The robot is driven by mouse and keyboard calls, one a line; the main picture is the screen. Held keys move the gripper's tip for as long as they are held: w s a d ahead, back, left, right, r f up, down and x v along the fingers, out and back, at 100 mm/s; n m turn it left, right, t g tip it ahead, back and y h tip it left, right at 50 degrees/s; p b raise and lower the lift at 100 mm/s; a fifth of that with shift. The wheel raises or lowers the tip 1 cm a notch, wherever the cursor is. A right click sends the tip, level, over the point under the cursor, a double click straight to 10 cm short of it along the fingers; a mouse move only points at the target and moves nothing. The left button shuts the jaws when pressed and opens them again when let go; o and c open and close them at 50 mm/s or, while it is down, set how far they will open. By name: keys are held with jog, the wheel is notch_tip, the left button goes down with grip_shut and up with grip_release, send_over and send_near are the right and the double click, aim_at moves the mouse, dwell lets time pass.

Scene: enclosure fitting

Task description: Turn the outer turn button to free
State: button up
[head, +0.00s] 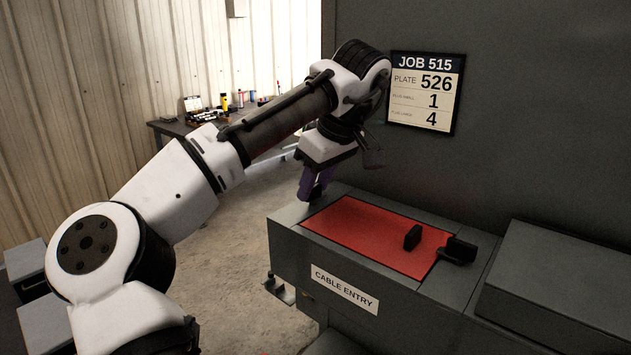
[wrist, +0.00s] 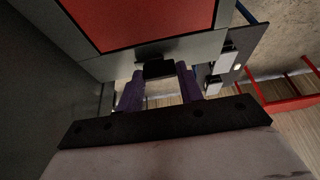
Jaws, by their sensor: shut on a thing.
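The red plate (head: 365,232) lies on top of the grey cable entry box. My gripper (head: 314,186) points down at the box's far left end, by the plate's outer end. In the wrist view its purple fingers (wrist: 158,74) are shut on a black turn button (wrist: 156,68) on the grey rim beside the red plate (wrist: 140,18). In the head view my gripper hides this button. How far it is turned over the plate is unclear. Another black turn button (head: 460,249) sits at the plate's right end. A black handle (head: 412,237) stands on the plate near it.
A job sign (head: 426,92) hangs on the grey wall behind the box. The box front carries a cable entry label (head: 344,289). A grey raised block (head: 560,285) stands at right. A workbench (head: 185,127) with small items stands behind. A red frame (wrist: 290,100) shows in the wrist view.

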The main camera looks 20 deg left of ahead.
dwell(0.3)
jog(key=o, duration=1)
jog(key=shift+r, duration=0.1)
